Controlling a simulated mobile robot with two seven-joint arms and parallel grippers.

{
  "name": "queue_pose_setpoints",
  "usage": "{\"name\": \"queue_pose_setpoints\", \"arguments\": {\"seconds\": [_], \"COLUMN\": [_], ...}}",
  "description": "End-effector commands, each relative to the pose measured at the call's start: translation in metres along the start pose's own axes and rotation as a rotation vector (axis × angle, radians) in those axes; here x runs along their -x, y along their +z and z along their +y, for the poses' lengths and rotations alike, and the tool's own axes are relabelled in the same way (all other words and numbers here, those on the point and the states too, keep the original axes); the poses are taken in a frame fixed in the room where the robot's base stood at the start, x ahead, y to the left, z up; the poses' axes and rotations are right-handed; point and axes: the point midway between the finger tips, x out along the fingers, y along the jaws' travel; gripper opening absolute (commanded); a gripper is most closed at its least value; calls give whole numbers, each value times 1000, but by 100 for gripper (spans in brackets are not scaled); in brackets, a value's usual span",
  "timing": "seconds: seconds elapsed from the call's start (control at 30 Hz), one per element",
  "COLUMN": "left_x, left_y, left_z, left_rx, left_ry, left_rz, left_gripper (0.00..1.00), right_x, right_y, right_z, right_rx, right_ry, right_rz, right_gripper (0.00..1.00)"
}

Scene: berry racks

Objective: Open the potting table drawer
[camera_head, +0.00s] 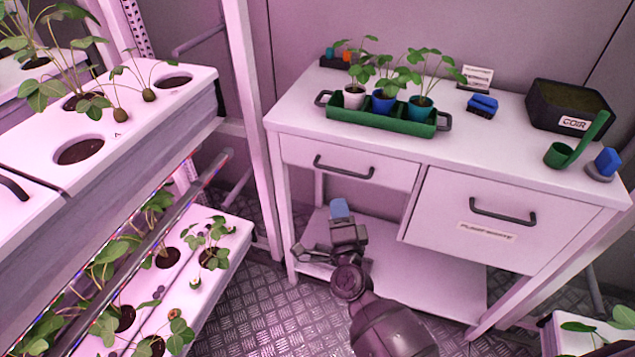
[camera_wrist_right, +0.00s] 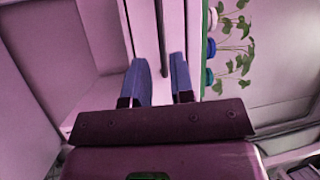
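The white potting table (camera_head: 458,131) has two drawers. The shallow left drawer (camera_head: 391,171) has a dark bar handle (camera_head: 344,170) and looks shut. The deeper right drawer (camera_head: 450,207) has a dark handle (camera_head: 503,215) and a label, and looks shut. My right gripper (camera_head: 340,208) is in front of the left drawer, its blue fingertips showing below the handle. In the right wrist view its two blue fingers (camera_wrist_right: 162,80) are apart and empty. A dark bar (camera_wrist_right: 162,35), apparently the handle, lines up with the gap between them. My left gripper is out of view.
On the tabletop are a green tray (camera_head: 350,117) with potted seedlings, a blue brush (camera_head: 482,104), a black coir box (camera_head: 545,95) and a green scoop (camera_head: 560,154). A planted rack (camera_head: 150,110) stands at left. A lower shelf (camera_head: 440,288) is below the drawers.

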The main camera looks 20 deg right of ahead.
Motion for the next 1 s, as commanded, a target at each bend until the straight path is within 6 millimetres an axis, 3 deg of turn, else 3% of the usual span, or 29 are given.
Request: {"name": "queue_pose_setpoints", "arguments": {"seconds": [0.27, 0.7, 1.0], "left_x": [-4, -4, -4], "left_y": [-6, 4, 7], "left_z": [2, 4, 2], "left_rx": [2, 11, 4], "left_ry": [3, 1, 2], "left_rz": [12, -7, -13], "left_gripper": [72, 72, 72], "right_x": [-9, -79, -105], "right_y": [-10, -14, -15], "right_z": [-1, -2, -2], "right_rx": [-69, -65, -65], "right_ry": [-10, -11, -9], "right_rz": [57, 55, 55], "right_gripper": [22, 22, 22]}}
